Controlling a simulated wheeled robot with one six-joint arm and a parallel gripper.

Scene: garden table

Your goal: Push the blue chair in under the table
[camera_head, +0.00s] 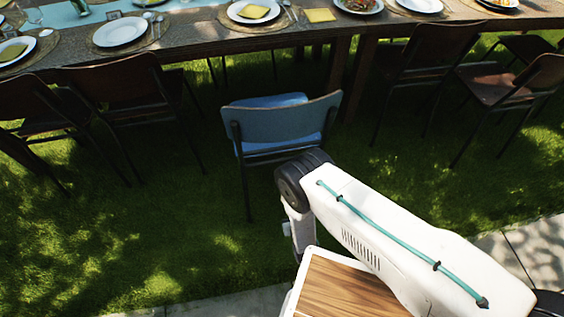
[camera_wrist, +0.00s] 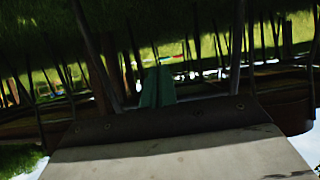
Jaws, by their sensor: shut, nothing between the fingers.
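The blue chair (camera_head: 282,124) stands upright on the grass in the head view, its backrest towards me and its seat towards the table (camera_head: 200,42). Its seat front is close to the table edge; the seat is mostly outside the table. My arm reaches over from the lower right, its dark wrist joint just in front of the backrest's right side. The wrist view is upside down and dark. A pale panel with rivets, apparently the chair's backrest, fills its lower part. A narrow green shape above it appears to be my gripper (camera_wrist: 155,87), shut and empty. Contact with the chair is unclear.
Dark chairs stand left (camera_head: 120,85) and right (camera_head: 430,55) of the blue one, along the table. Plates (camera_head: 121,31) and napkins lie on the table. A table leg (camera_head: 361,75) stands just right of the blue chair. Grass is clear on the near left.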

